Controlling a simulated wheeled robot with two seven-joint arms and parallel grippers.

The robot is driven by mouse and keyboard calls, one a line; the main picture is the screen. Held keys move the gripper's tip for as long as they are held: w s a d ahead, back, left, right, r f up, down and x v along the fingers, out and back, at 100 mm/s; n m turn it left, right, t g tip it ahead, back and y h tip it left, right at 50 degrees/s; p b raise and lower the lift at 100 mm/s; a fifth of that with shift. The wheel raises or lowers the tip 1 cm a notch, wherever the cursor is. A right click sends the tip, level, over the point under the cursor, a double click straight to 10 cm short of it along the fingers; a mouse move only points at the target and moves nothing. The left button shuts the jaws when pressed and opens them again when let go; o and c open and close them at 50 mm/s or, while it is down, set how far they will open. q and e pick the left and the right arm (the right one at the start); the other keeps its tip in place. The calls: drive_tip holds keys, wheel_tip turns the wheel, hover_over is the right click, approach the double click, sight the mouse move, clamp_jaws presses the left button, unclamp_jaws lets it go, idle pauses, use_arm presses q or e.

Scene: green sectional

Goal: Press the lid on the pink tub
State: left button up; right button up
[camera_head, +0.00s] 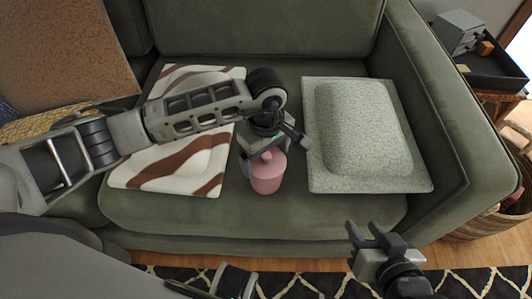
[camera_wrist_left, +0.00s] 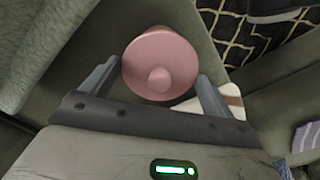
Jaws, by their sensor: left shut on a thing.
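The pink tub (camera_head: 267,184) stands upright on the sofa seat between two cushions. Its pink lid (camera_head: 268,158), with a small round knob, shows from above in the left wrist view (camera_wrist_left: 160,64). The lid sits at the tub's top; whether it is fully seated cannot be told. My left gripper (camera_head: 268,148) comes down from above, its two fingers (camera_wrist_left: 158,82) on either side of the lid, shut on it. The gripper partly hides the lid in the head view. My right gripper (camera_head: 366,230) is open and empty in front of the sofa, away from the tub.
A brown-and-white striped cushion (camera_head: 190,160) lies left of the tub and a pale green cushion (camera_head: 365,130) lies right. The green sofa seat (camera_head: 290,215) is bare in front. A dark tray (camera_head: 485,68) stands on a side table at the right.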

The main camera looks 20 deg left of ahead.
idle(0.4)
use_arm(q)
drive_tip(key=o, duration=0.7)
drive_tip(key=shift+o, duration=0.2)
drive_tip(key=shift+r+p, duration=2.3)
drive_tip(key=shift+r, duration=1.2)
